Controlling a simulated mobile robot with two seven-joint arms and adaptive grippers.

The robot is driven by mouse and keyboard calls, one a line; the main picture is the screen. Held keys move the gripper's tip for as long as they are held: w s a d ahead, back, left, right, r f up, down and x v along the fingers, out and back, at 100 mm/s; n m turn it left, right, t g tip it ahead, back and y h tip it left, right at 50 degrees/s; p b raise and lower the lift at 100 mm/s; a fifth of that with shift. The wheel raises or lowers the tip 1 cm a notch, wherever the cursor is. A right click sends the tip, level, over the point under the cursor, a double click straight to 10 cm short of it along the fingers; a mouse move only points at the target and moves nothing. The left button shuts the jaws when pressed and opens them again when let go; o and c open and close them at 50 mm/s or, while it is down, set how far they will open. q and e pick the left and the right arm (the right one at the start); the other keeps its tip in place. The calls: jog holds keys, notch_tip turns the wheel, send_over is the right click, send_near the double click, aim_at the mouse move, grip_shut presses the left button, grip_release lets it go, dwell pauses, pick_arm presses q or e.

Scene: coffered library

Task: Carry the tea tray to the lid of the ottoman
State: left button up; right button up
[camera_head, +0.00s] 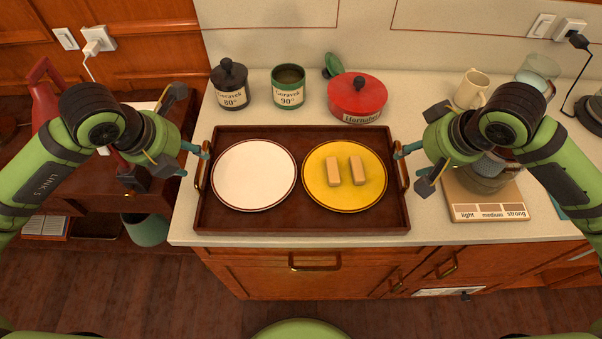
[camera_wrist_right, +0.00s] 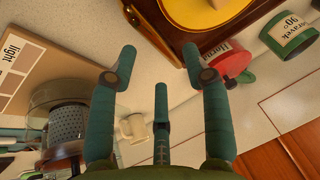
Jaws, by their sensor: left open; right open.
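The tea tray (camera_head: 300,222) is dark brown wood with a brass handle at each end and lies on the pale counter. It bears a white plate (camera_head: 253,175) on the left and a yellow plate (camera_head: 345,195) with two tan bars (camera_head: 345,171) on the right. My left gripper (camera_head: 202,152) is open at the tray's left handle (camera_head: 199,173). My right gripper (camera_head: 402,152) is open at the right handle (camera_head: 404,172). In the right wrist view its spread fingers (camera_wrist_right: 158,65) point at the tray's edge (camera_wrist_right: 150,26), with nothing held. I cannot identify an ottoman.
Behind the tray stand a black canister (camera_head: 230,88), a green canister (camera_head: 289,88) and a red pot (camera_head: 357,98). A mug (camera_head: 471,88) and a board labelled light to strong (camera_head: 490,212) are at right. A reddish-brown piece of furniture (camera_head: 95,190) stands left of the counter.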

aim_at(200, 162)
pick_arm(q)
jog(key=x, duration=0.4)
jog(key=shift+d+f, duration=0.2)
jog(key=shift+f, duration=0.05)
pick_arm(e)
jog(key=x, duration=0.4)
jog(key=shift+f, duration=0.3)
pick_arm(q)
jog(key=shift+w+f, duration=0.25)
jog(key=shift+f, duration=0.2)
pick_arm(e)
jog(key=shift+w+a+f, duration=0.1)
jog(key=shift+w+f, duration=0.15)
jog(key=shift+f, duration=0.15)
pick_arm(q)
jog(key=shift+s, duration=0.1)
jog(key=shift+c, duration=0.4)
pick_arm(e)
jog(key=shift+s, duration=0.1)
jog(key=shift+c, duration=0.4)
pick_arm(q)
jog(key=shift+r, duration=0.1)
grip_shut()
pick_arm(e)
grip_shut()
